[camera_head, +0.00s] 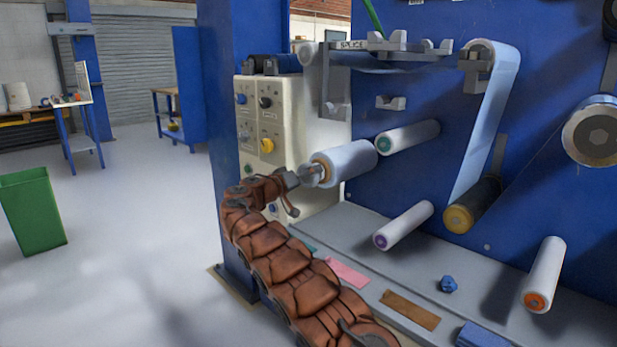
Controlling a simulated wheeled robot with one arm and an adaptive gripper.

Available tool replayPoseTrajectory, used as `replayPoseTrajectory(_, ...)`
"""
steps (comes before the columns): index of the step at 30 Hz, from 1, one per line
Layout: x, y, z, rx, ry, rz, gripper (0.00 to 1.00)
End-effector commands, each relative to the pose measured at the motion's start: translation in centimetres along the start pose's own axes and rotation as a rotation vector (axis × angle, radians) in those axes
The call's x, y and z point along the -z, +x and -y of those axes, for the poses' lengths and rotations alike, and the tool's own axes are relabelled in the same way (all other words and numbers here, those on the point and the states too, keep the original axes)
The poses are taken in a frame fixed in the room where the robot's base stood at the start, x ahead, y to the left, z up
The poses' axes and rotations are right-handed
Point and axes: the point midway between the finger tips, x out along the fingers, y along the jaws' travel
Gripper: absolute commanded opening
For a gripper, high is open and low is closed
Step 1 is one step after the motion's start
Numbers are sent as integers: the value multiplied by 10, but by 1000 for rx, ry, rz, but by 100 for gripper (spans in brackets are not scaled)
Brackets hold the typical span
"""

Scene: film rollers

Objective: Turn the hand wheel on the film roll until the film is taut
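The film roll (349,160) is a pale bluish-white roll with an orange-brown core, sticking out from the blue machine panel. A small grey, partly see-through hand wheel (311,174) shows at the roll's near end. My gripper (299,178) is at the end of my brown segmented arm, right at the hand wheel. Its fingers are small and partly hidden, so I cannot tell whether they are closed on the wheel. The film (484,130) hangs from the upper right roller down to a dark roller with a yellow end (472,205).
A cream control box (285,120) with knobs stands just behind my gripper. White rollers (403,225) and (543,275) stick out to the right. The grey ledge (400,270) below holds pink and brown strips and a blue knob. A green bin (32,212) stands on open floor at left.

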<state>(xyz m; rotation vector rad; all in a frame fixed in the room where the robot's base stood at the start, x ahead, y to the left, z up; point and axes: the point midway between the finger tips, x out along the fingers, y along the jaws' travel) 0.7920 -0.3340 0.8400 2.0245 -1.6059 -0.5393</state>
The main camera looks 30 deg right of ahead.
Motion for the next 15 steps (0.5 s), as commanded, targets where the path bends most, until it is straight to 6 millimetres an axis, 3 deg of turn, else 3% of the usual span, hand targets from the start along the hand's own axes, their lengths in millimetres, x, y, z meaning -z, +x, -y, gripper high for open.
replayPoseTrajectory(8,0,2,0,0,-1,0,100)
replayPoseTrajectory(15,0,2,0,0,-1,0,77)
